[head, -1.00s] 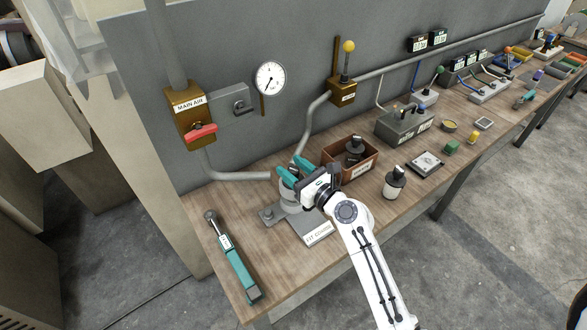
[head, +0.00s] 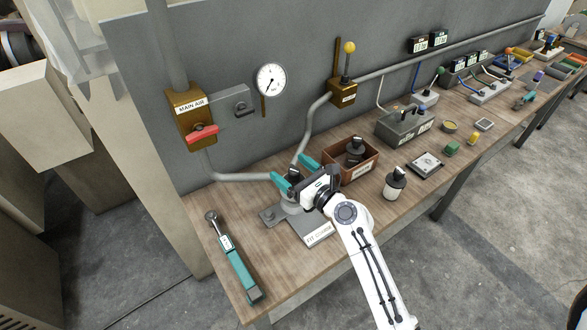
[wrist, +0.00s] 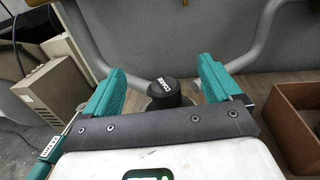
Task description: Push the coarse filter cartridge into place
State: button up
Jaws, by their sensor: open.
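The coarse filter cartridge shows in the wrist view as a black cap (wrist: 166,93) with white lettering that reads COARSE. It stands upright, and its lower part is hidden behind my gripper's dark crossbar. In the head view its dark top (head: 294,177) shows between the fingers, above a pale round seat (head: 290,207) on a grey base plate (head: 272,215) with a white label. My gripper (head: 293,173) is open, with its teal fingers spread on either side of the cap. In the wrist view a gap shows between the cap and each finger. I cannot tell how deep the cartridge sits.
A brown box (head: 366,172) holding a black-topped part stands just right of my gripper. A white, black-capped cartridge (head: 395,188) stands farther right. A teal torque wrench (head: 236,258) lies at left. An air pipe (head: 240,177) runs behind. Bare wood lies between wrench and plate.

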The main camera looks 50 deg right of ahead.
jog(key=shift+r+p, duration=3.5)
jog(key=shift+r, duration=0.2)
jog(key=shift+d, duration=0.1)
